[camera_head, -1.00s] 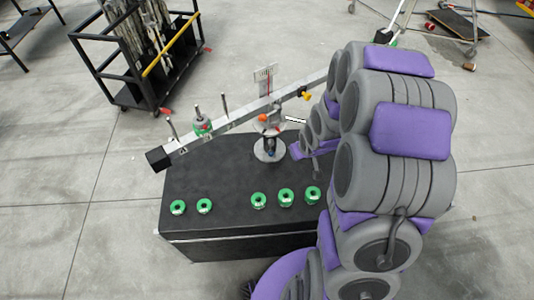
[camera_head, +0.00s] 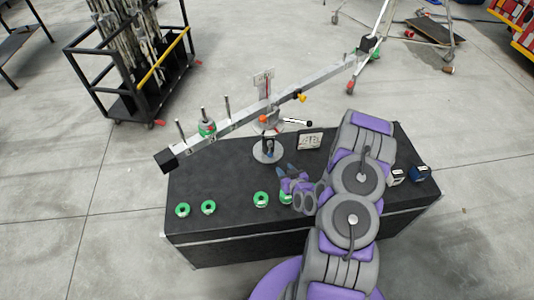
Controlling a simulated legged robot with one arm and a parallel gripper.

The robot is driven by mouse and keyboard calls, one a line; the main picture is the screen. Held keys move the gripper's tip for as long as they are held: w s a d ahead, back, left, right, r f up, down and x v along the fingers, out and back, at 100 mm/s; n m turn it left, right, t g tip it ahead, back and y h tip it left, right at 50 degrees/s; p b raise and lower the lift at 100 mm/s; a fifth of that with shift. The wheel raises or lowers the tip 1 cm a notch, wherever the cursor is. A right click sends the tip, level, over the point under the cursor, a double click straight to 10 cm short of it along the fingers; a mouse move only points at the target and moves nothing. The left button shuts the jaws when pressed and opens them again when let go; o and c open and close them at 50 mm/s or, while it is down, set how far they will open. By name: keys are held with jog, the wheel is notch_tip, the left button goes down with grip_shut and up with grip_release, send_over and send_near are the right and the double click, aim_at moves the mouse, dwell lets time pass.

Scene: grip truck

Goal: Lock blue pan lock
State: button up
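A metal balance beam (camera_head: 250,112) is mounted on a post with a round grey base (camera_head: 267,156) on the black table. A small dark, bluish part (camera_head: 269,145) sits low on the post; it is too small to tell whether this is the blue pan lock or how it is set. An orange knob (camera_head: 263,118) is above it, and a black handle (camera_head: 296,122) sticks out to the right. My gripper (camera_head: 287,169) is just in front and right of the base, apart from the post. Its two fingertips look separated, with nothing visible between them.
Green rings (camera_head: 261,199) lie along the table's front edge, one partly behind my gripper. A small framed panel (camera_head: 310,141) stands behind my gripper. A white box (camera_head: 396,177) and a blue box (camera_head: 420,174) are at the right end.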

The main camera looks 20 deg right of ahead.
aim_at(270, 149)
jog(key=b+x, duration=0.1)
jog(key=x, duration=0.4)
jog(key=b+x, duration=0.1)
jog(key=x, duration=0.5)
jog(key=b+x, duration=0.1)
jog(key=x, duration=0.4)
jog(key=shift+w+d+f+b, duration=0.25)
jog(key=shift+w+d+b, duration=0.05)
jog(key=shift+d, duration=0.1)
jog(key=shift+w, duration=0.35)
jog(key=shift+a, duration=0.1)
grip_shut()
